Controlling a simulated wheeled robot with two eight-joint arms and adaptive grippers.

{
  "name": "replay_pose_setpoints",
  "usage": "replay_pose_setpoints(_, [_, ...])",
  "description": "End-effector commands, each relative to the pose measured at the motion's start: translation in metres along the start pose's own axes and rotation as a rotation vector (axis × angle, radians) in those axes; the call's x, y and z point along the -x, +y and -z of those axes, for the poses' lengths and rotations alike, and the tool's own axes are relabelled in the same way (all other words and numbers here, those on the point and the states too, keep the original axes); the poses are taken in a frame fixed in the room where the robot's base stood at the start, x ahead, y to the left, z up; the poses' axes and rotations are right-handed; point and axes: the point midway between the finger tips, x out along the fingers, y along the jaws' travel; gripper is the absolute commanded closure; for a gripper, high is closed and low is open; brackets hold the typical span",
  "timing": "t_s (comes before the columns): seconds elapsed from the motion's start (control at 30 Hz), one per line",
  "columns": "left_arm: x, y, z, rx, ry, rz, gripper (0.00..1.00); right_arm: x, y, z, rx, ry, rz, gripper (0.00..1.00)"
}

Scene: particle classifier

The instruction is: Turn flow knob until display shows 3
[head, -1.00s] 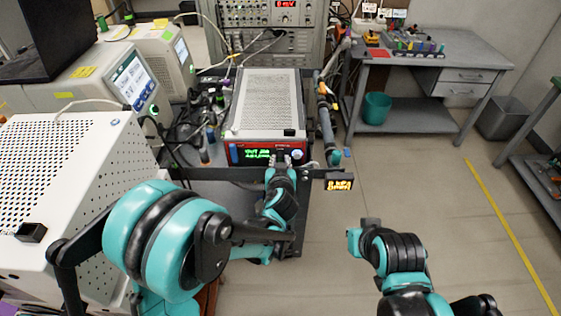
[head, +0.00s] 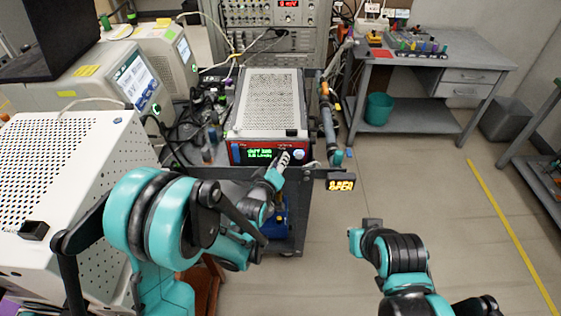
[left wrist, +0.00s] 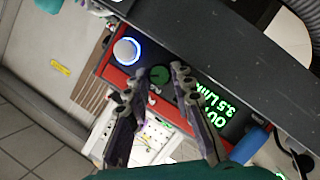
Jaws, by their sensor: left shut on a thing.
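The red-fronted device (head: 266,152) has a green-lit display (head: 259,155). In the left wrist view the display (left wrist: 215,103) shows a line that reads about 3.5 L/min. In the head view my left gripper (head: 284,157) is at the device's front. A white knob with a blue lit ring (left wrist: 126,51) is beside the green knob, clear of the fingers. My right gripper (head: 369,224) hangs over open floor; its fingers are too unclear to judge.
A small yellow-lit readout (head: 341,183) is at the right end of the dark cart edge (head: 225,173). White cabinets stand on the left. A grey workbench (head: 440,72) with a green bin (head: 377,108) is at the back right. The floor at right is clear.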

Motion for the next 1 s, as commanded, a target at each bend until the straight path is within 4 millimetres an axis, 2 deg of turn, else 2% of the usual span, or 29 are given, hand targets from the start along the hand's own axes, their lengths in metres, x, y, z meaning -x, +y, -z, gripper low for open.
replay_pose_setpoints(0.3, [-0.0002, -0.001, -0.0003, 0.088, 0.0, -0.035, 1.0, 0.0, 0.0, 0.0, 0.0, 0.0, 0.0, 1.0])
replay_pose_setpoints(0.77, [-0.0001, -0.0012, -0.0008, 0.098, -0.001, -0.039, 1.0, 0.0, 0.0, 0.0, 0.0, 0.0, 0.0, 1.0])
replay_pose_setpoints(0.8, [-0.0001, -0.0012, -0.0008, 0.098, -0.001, -0.039, 0.72, -0.0001, 0.0, 0.0, 0.0, 0.0, 0.0, 1.0])
replay_pose_setpoints(0.87, [-0.0001, -0.0011, -0.0008, 0.097, -0.001, -0.039, 0.56, -0.0001, 0.0, 0.0, 0.0, 0.0, 0.0, 1.0])
replay_pose_setpoints(1.0, [-0.0001, -0.0012, -0.0008, 0.097, -0.001, -0.039, 0.56, -0.0001, 0.0, -0.0001, 0.0, 0.0, 0.0, 1.0])
